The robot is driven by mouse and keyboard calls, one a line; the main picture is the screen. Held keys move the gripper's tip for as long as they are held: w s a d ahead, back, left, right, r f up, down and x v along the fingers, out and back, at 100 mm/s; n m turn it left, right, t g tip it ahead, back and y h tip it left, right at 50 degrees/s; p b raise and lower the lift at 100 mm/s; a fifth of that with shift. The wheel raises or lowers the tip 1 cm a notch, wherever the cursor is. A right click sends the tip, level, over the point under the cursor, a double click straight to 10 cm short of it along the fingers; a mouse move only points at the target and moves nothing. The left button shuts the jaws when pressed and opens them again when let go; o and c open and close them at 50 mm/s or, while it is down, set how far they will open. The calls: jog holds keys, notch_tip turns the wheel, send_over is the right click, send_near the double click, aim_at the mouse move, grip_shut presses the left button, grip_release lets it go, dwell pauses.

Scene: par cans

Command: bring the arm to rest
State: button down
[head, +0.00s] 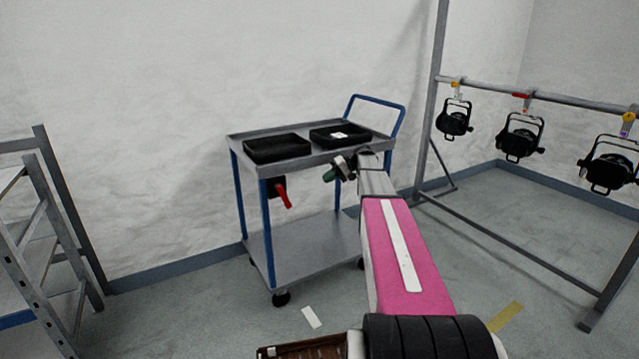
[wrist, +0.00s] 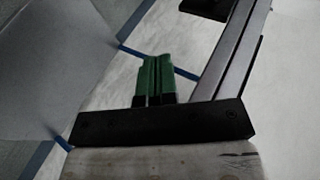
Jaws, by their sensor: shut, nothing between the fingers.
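My gripper (head: 329,176) has green fingertips and shows just in front of the near edge of the trolley's top shelf in the head view. In the wrist view the two green fingers (wrist: 155,78) lie side by side, shut, with nothing between them. My pink and grey arm reaches forward from the bottom of the head view towards the trolley. I cannot tell the exact gap between my gripper and the shelf edge.
A grey trolley (head: 305,258) with blue legs carries two black trays (head: 277,149) (head: 340,135). A red-handled item (head: 284,196) hangs at its side. Par cans (head: 519,139) hang from a rail at right. A metal rack (head: 45,240) stands at left.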

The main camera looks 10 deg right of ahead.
jog(key=shift+d+r, duration=0.1)
jog(key=shift+d, duration=0.2)
jog(key=s+a+f+h, duration=0.3)
jog(key=s+f, duration=0.3)
jog(key=s, duration=0.5)
jog(key=s+a+f+m+h, duration=0.1)
jog(key=s+a+f+h, duration=0.2)
jog(key=s+f, duration=0.4)
jog(key=s+a+f+h, duration=0.3)
jog(key=s+f+h, duration=0.2)
jog(key=s, duration=1)
jog(key=shift+s+a+f+m+h, duration=0.15)
jog(key=shift+a+f+m+h, duration=0.2)
jog(key=shift+f, duration=0.4)
